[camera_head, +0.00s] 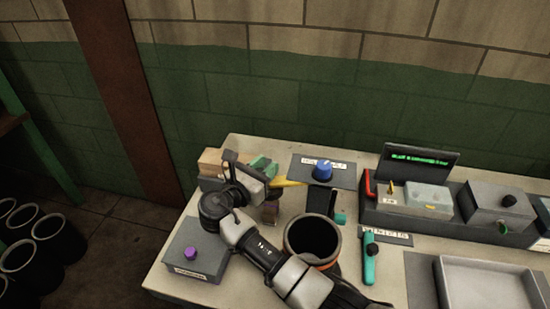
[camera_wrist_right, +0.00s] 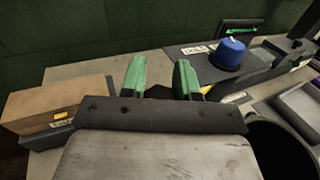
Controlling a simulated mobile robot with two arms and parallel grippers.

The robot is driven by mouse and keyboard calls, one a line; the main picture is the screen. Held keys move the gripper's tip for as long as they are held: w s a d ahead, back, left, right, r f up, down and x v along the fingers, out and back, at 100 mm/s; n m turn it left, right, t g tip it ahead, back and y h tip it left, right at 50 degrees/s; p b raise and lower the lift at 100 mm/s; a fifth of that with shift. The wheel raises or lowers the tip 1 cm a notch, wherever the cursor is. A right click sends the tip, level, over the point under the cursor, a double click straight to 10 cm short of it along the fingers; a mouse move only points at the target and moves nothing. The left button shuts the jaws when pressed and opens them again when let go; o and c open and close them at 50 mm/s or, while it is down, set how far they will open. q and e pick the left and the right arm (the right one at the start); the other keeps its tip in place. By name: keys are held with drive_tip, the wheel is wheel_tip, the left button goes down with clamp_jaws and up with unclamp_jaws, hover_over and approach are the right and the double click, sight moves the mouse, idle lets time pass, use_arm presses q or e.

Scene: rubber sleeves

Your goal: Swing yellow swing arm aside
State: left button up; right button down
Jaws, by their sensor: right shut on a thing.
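The yellow swing arm (camera_head: 289,182) shows in the head view as a short yellow bar beside my right gripper (camera_head: 264,167). In the right wrist view only a small yellow piece (camera_wrist_right: 206,89) shows, just right of the right green finger. My right gripper (camera_wrist_right: 160,82) has its green fingers around the swing arm, with a gap between them; the gripped part is mostly hidden by the gripper body. My left gripper is in neither view.
A blue knob (camera_head: 323,170) on a grey plate stands right of the gripper. An open dark cylinder (camera_head: 312,238) is close to my right arm. A grey box with a purple knob (camera_head: 190,252) sits front left, a cardboard box (camera_head: 210,161) behind. A grey tray (camera_head: 485,284) lies at right.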

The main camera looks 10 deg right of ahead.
drive_tip(key=shift+f, duration=0.1)
idle(0.3)
drive_tip(key=c, duration=0.8)
unclamp_jaws()
drive_tip(key=shift+d, duration=0.1)
